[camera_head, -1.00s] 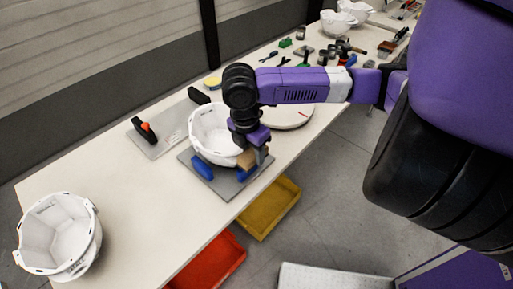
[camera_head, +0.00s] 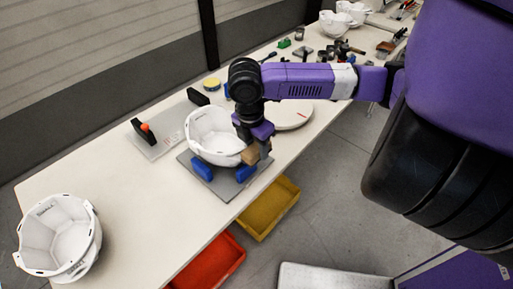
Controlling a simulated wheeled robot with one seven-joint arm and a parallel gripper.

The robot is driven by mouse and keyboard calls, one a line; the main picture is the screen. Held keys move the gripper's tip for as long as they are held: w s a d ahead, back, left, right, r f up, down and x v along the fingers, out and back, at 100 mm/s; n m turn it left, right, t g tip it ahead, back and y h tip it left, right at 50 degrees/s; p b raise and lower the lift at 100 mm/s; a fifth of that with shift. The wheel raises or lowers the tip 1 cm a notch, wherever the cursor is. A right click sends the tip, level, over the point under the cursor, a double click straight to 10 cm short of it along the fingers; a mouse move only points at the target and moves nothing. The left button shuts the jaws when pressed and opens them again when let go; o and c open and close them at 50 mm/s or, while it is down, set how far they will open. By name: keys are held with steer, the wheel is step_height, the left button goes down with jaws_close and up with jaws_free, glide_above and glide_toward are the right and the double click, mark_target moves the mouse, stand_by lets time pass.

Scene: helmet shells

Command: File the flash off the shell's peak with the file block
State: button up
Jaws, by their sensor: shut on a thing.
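A white helmet shell (camera_head: 209,133) rests open side up on a grey plate (camera_head: 228,192), between blue holders (camera_head: 203,168). My gripper (camera_head: 254,150) is shut on a tan file block (camera_head: 250,155). It holds the block at the near right edge of this shell, close to a blue holder. I cannot tell whether the block touches the shell. The shell's peak is partly hidden by my gripper and the block.
Another white shell (camera_head: 58,236) stands at the table's near left. A board with a black and orange clamp (camera_head: 145,130) lies behind the plate. A round white disc (camera_head: 290,117) is to the right. Yellow (camera_head: 268,209) and red (camera_head: 209,264) bins sit below the table edge.

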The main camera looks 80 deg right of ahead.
steer(key=shift+r+p, duration=2.1)
steer(key=shift+r, duration=1.5)
steer(key=shift+f, duration=0.15)
steer(key=shift+w+f+b, duration=0.15)
steer(key=shift+f+b, duration=0.9)
steer(key=shift+f, duration=0.3)
steer(key=shift+w+f+b, duration=0.1)
steer(key=shift+f+b, duration=0.9)
steer(key=shift+f, duration=0.3)
steer(key=shift+f+b, duration=0.75)
steer(key=shift+f, duration=0.25)
steer(key=shift+d, duration=0.1)
steer(key=shift+s+d+r, duration=0.1)
steer(key=shift+s+d, duration=0.45)
steer(key=shift+d, duration=0.25)
steer(key=shift+w+a+p, duration=0.2)
steer(key=shift+w+a, duration=0.35)
steer(key=shift+a, duration=0.3)
steer(key=shift+w+a+p, duration=0.15)
steer(key=shift+w+a, duration=0.4)
steer(key=shift+a, duration=0.3)
steer(key=shift+s+d+b, duration=0.2)
steer(key=shift+s+d, duration=0.35)
steer(key=shift+d, duration=0.3)
steer(key=shift+s+d+b, duration=0.2)
steer(key=shift+s+d, duration=0.35)
steer(key=shift+d, duration=0.3)
